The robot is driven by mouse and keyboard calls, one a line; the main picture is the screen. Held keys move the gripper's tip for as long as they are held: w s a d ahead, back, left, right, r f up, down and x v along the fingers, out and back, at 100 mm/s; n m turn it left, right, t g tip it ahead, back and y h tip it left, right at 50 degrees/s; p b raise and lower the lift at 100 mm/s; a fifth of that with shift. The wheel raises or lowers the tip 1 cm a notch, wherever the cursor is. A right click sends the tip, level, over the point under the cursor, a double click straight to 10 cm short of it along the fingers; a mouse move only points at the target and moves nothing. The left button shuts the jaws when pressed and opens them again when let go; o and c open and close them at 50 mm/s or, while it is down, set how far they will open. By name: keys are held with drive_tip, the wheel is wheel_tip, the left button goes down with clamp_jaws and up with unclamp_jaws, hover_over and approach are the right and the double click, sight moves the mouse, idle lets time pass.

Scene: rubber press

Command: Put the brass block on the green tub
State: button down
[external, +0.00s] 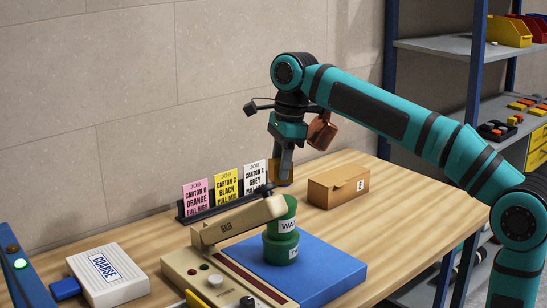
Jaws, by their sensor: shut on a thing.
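My gripper (282,167) points down above the back of the blue mat and is shut on a small yellow-brown block, which looks like the brass block (287,173). The fingers hide part of it. Below it stands a green tub (290,207) with a white label starting "WA". It sits on, or just in front of, another green, labelled tub (281,248) on the blue mat (335,265). The block is above the upper tub; whether they touch is hard to tell. The press's beige arm hides part of the upper tub's left side.
The beige press (222,283) with its raised arm (238,220) stands left of the tubs. A card rack (188,217) is behind it. A brown carton (338,188) is right of my gripper, and a white "COARSE" box (108,276) is front left. A copper-coloured object (321,131) shows beside my wrist.

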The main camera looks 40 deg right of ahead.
sight(280, 182)
drive_tip(key=shift+f, duration=2.35)
drive_tip(key=c, duration=0.9)
unclamp_jaws()
drive_tip(key=shift+f, duration=0.15)
drive_tip(key=r, duration=0.4)
drive_tip(key=d+r, duration=0.1)
drive_tip(key=r, duration=0.7)
drive_tip(key=shift+s+d+r, duration=0.1)
drive_tip(key=shift+s+d, duration=0.25)
